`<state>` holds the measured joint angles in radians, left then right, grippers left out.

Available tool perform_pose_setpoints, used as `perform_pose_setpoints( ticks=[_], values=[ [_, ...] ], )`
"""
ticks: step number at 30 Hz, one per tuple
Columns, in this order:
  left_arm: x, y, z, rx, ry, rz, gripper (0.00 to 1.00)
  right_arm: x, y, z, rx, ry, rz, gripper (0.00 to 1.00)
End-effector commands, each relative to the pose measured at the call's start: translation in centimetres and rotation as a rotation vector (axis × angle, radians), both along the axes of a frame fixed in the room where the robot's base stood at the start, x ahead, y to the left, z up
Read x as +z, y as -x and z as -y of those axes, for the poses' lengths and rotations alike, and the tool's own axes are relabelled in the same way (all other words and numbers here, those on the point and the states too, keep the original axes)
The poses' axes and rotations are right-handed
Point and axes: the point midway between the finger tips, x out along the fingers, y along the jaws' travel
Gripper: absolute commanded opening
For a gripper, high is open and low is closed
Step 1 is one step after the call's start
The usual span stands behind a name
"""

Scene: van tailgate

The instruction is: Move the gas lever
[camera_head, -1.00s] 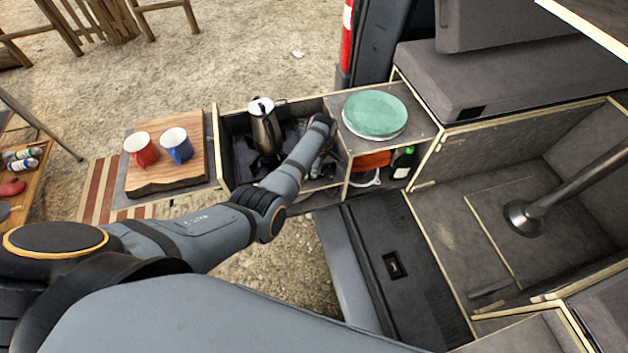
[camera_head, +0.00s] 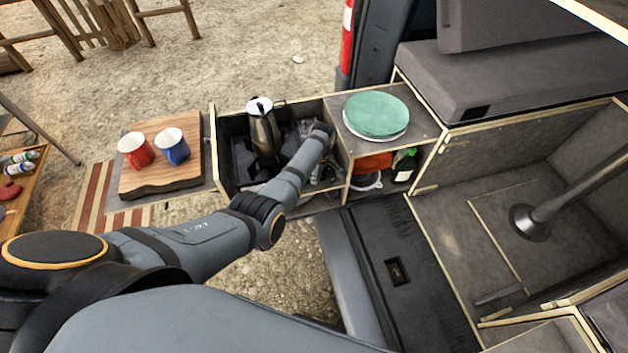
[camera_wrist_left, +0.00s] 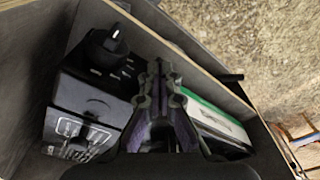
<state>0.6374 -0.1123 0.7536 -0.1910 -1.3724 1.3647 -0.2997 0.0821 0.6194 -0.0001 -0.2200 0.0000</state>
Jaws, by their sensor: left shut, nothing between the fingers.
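The steel moka pot (camera_head: 264,128) stands on the dark stove (camera_head: 245,165) in the open kitchen box. I cannot make out a gas lever in the head view; my left arm covers part of the box. In the left wrist view, a black box (camera_wrist_left: 88,100) with a dark knob-like part (camera_wrist_left: 115,42) on top lies left of my fingers. I cannot tell whether that part is the gas lever. My left gripper (camera_wrist_left: 158,80) is shut and empty, pointing down into the compartment, apart from the knob-like part. In the head view it is mostly hidden behind my wrist.
A green-and-white box (camera_wrist_left: 215,115) lies close to the right of the fingers. The wooden compartment wall (camera_wrist_left: 185,42) is near. A green plate (camera_head: 376,115) sits on the right-hand counter. Red (camera_head: 135,150) and blue (camera_head: 172,146) mugs stand on the wooden board (camera_head: 150,183).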

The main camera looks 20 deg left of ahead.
Motion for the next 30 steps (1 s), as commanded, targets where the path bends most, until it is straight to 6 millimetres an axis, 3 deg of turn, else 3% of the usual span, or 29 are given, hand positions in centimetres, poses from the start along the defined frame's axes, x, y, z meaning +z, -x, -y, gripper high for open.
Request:
perform_pose_setpoints(
  ticks=[9, 20, 23, 30],
  values=[
    [1.3, 1.0, 2.8, -0.002, 0.001, -0.003, 0.00, 2.3, 0.0, -0.2, -0.001, -0.003, 0.001, 0.40],
    [1.5, 0.9, 3.0, 0.000, 0.000, 0.001, 0.00, 2.0, 0.0, -0.1, -0.001, -0.001, 0.001, 0.40],
    [2.8, 0.9, 3.1, 0.001, 0.001, 0.002, 0.00, 2.0, 0.0, -0.1, -0.001, -0.002, 0.001, 0.40],
    [8.3, 1.1, 3.7, 0.001, 0.001, 0.004, 0.00, 2.0, 0.0, -0.2, -0.001, -0.002, 0.000, 0.40]
  ],
)
